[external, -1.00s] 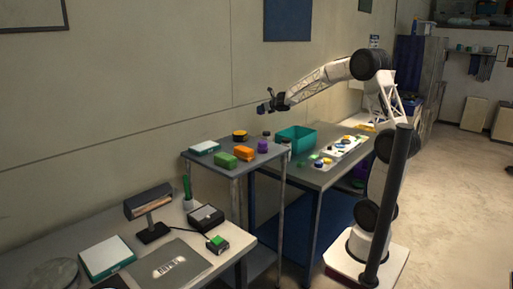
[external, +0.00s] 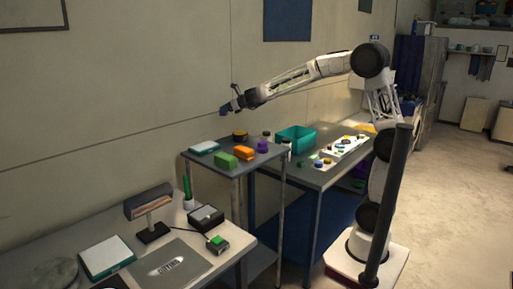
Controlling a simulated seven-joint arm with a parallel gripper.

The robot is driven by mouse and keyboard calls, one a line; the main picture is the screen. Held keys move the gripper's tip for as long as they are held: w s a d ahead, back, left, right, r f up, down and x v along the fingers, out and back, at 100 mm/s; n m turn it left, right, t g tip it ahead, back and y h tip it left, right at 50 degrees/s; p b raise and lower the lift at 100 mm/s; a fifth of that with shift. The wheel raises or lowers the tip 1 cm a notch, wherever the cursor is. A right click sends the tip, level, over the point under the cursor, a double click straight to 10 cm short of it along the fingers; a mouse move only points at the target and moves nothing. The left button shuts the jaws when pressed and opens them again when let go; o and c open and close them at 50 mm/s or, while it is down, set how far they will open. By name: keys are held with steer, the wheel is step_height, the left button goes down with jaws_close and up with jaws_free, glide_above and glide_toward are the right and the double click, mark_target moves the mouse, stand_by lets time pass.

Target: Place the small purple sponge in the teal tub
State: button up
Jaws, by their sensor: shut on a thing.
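My gripper (external: 232,104) is raised high above the small grey table, near the wall, with its end toward the left. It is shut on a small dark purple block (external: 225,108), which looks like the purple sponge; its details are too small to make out. The teal tub (external: 297,138) is open at the top and stands on the longer grey table, to the right of and below my gripper. The tub's inside is mostly hidden from this view.
The small table (external: 222,165) holds a green block (external: 226,160), an orange block (external: 244,153), a purple object (external: 262,146), a yellow-and-black item (external: 240,135) and a white-topped box (external: 204,147). A white panel (external: 340,152) with coloured pieces lies right of the tub.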

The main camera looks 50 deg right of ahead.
steer(key=s+a+f+n+g+y, duration=0.2)
steer(key=s+a, duration=0.4)
steer(key=a, duration=0.6)
steer(key=s+a+f+n+g+y, duration=0.1)
steer(key=s+a+f+n+y, duration=0.3)
steer(key=a, duration=0.7)
steer(key=s+a+f+n+g, duration=0.1)
steer(key=s+a+g, duration=0.1)
steer(key=s+a, duration=0.75)
steer(key=s+a+f+n+g, duration=0.2)
steer(key=s+a+f, duration=0.4)
steer(key=s, duration=0.4)
steer(key=s+a+f+n+g+y, duration=0.1)
steer(key=s+a+f+n+g, duration=0.1)
steer(key=s+a+f, duration=0.5)
steer(key=s+a+f+n+g+y, duration=0.1)
steer(key=s+a+f+n+g, duration=0.1)
steer(key=s+a+f, duration=0.5)
steer(key=s+g, duration=0.1)
steer(key=s, duration=0.5)
steer(key=shift+s, duration=0.2)
steer(key=w+a, duration=0.2)
steer(key=a, duration=0.2)
steer(key=w+a+f, duration=0.1)
steer(key=w+a, duration=0.2)
steer(key=a, duration=0.2)
steer(key=w+a, duration=0.3)
steer(key=a, duration=0.1)
steer(key=shift+a+f, duration=0.3)
steer(key=shift+a, duration=0.1)
